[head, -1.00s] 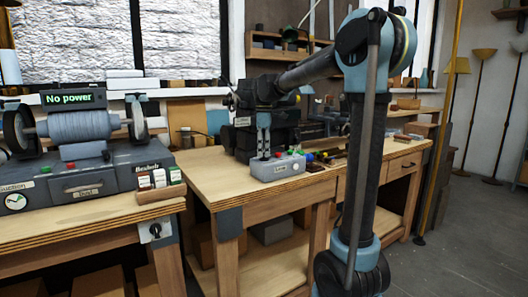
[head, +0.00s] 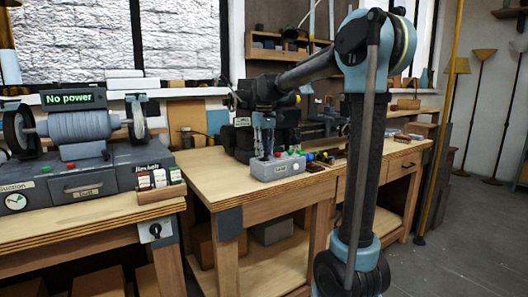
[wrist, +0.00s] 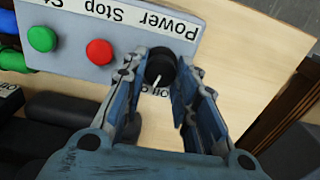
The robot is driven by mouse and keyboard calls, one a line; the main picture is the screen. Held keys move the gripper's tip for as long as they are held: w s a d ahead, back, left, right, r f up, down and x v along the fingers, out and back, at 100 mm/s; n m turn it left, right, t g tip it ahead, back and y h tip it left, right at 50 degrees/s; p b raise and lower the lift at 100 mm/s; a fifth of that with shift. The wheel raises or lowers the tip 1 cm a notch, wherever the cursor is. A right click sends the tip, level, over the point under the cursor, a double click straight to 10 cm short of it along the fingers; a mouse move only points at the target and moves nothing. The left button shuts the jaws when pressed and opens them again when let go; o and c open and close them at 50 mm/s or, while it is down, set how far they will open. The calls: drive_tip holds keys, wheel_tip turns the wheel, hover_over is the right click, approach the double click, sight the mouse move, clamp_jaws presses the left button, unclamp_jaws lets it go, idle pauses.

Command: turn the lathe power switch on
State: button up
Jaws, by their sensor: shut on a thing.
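The lathe power switch is a black round knob (wrist: 160,67) with a white pointer line, on a grey control box (wrist: 65,42). The pointer slants toward the lower left in the wrist view. The box's label reads "Power Stop" upside down there; lettering beside the knob is partly covered. My gripper (wrist: 161,76) has a finger on each side of the knob and is shut on it. In the head view my gripper (head: 264,143) points down onto the left end of the control box (head: 279,171), and the knob is hidden between the fingers.
A red button (wrist: 99,51) and a green button (wrist: 42,38) sit beside the knob. The box stands on a wooden bench (head: 225,183) near its front edge.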

sight(265, 152)
drive_tip(key=m, duration=0.6)
drive_tip(key=shift+w, duration=0.1)
drive_tip(key=shift+m, duration=0.3)
idle(0.3)
drive_tip(key=o, duration=1)
drive_tip(key=shift+o, duration=0.2)
wheel_tip(265, 152, up, 12)
drive_tip(key=shift+d+f, duration=0.1)
drive_tip(key=shift+d, duration=0.05)
